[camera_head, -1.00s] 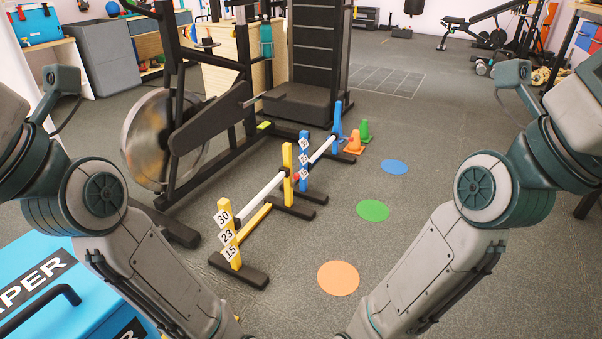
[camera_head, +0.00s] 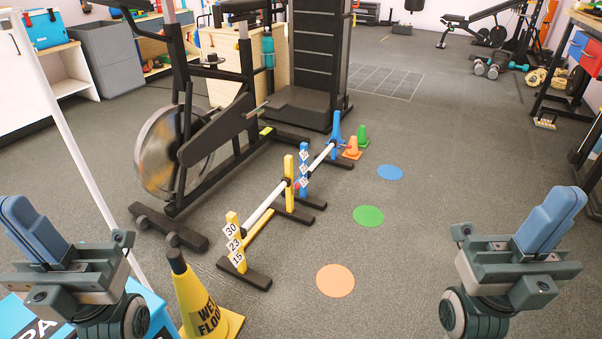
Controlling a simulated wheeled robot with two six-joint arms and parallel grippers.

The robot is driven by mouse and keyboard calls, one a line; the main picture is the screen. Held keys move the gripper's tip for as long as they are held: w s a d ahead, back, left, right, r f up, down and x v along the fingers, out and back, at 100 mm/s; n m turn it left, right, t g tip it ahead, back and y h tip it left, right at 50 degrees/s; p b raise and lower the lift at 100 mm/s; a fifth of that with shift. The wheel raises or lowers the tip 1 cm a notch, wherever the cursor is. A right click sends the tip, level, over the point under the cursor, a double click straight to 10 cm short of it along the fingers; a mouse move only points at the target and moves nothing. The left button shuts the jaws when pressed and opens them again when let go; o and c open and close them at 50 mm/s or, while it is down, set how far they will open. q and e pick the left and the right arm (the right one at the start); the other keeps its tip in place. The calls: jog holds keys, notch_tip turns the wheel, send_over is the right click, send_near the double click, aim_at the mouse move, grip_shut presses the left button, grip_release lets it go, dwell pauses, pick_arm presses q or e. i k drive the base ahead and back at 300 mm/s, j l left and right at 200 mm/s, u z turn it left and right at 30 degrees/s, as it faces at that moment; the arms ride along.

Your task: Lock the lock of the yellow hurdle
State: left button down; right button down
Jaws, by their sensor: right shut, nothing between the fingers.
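The yellow hurdle (camera_head: 234,240) stands upright on the floor near the middle of the head view, with two yellow posts on black feet. Its near post carries cards marked 30, 23 and 15. A white bar (camera_head: 265,205) and a lower yellow bar (camera_head: 259,228) run between the posts. I cannot make out its lock at this size. My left gripper (camera_head: 22,215) is at the lower left, pointing up, its blue fingers together. My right gripper (camera_head: 563,208) is at the lower right, also pointing up, shut and empty. Both are well apart from the hurdle.
A yellow wet-floor cone (camera_head: 196,298) stands in front of the hurdle, at left. An exercise bike (camera_head: 200,135) is behind it, to the left. A blue hurdle (camera_head: 304,172) and small cones (camera_head: 352,148) stand beyond. Flat coloured discs (camera_head: 335,281) lie right of it; the floor there is clear.

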aim_at(297, 186)
jog(key=u, duration=0.2)
jog(key=i+l+u, duration=0.3)
jog(key=u, duration=0.15)
jog(key=i+l+u, duration=0.25)
jog(key=l+u, duration=0.2)
jog(key=i+l, duration=0.15)
jog(key=l, duration=0.25)
jog(key=i+l+u, duration=0.1)
jog(key=l, duration=0.25)
jog(key=i+l, duration=0.2)
jog(key=l, duration=0.2)
jog(key=i+l+u, duration=0.1)
jog(key=l, duration=0.3)
jog(key=i+l, duration=0.2)
jog(key=l, duration=0.2)
